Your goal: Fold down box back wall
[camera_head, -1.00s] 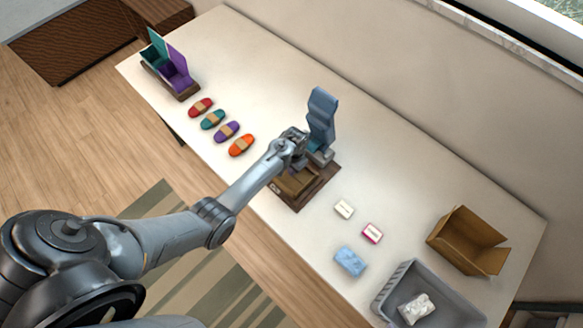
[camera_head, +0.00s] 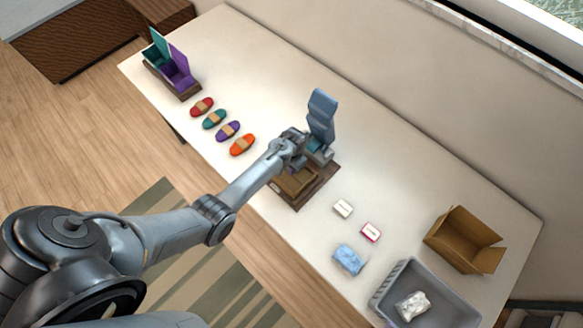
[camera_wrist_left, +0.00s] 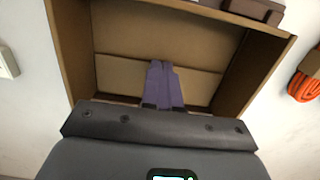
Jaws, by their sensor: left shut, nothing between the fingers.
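A small open brown box (camera_head: 293,184) sits on a dark brown board (camera_head: 317,189) at the table's front edge. In the left wrist view I look into the box, with its side wall (camera_wrist_left: 258,75) on the right and two tan inner panels (camera_wrist_left: 158,30) meeting at a crease. My left gripper (camera_wrist_left: 163,68) has its purple fingers shut together, empty, over the box interior. Whether the fingertips touch a panel I cannot tell. In the head view the left gripper (camera_head: 303,160) is at the box's far side and partly hides it. My right gripper is not in view.
A tall blue-grey upright piece (camera_head: 322,115) stands just behind the gripper. Wrapped cord bundles, including an orange one (camera_head: 242,145), lie to the left. Two small cards, a blue cloth (camera_head: 348,260), a grey bin (camera_head: 445,300) and an open cardboard carton (camera_head: 460,238) are to the right.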

